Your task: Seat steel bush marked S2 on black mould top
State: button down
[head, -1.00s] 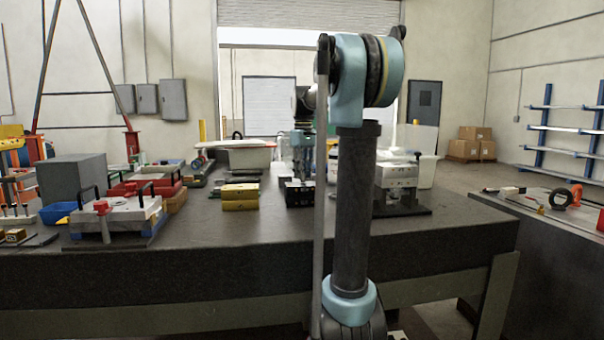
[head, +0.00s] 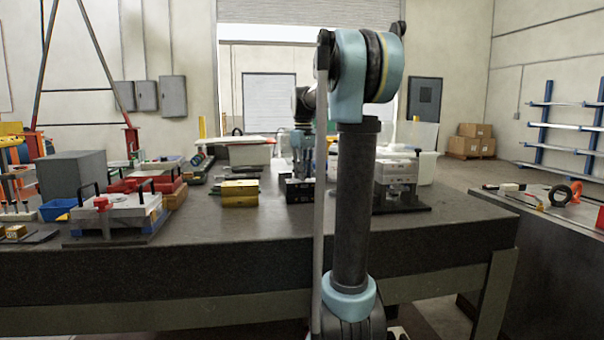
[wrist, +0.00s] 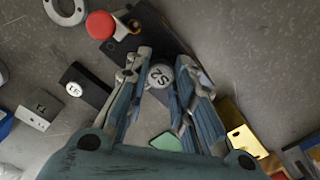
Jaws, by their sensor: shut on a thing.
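The steel bush marked S2 (wrist: 159,76) is a small round light-grey piece with its marked face towards the wrist camera. My gripper (wrist: 163,72) is shut on it, with one finger on each side. In the head view my gripper (head: 302,172) points down over the black mould (head: 298,191), at or very close to its top. In the wrist view a dark block (wrist: 120,48) shows beyond and beside the fingers, partly hidden by them. I cannot tell whether the bush touches the mould, because the fingers hide its underside.
Yellow blocks (head: 240,190) stand left of the black mould, and a grey-white fixture (head: 397,172) stands to the right. The wrist view shows a red knob (wrist: 100,25), a black block with a round marked piece (wrist: 74,89) and a grey block (wrist: 37,110) nearby.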

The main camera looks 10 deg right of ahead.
jog(key=shift+f, duration=0.2)
dwell(0.3)
jog(key=c, duration=1.3)
grip_release()
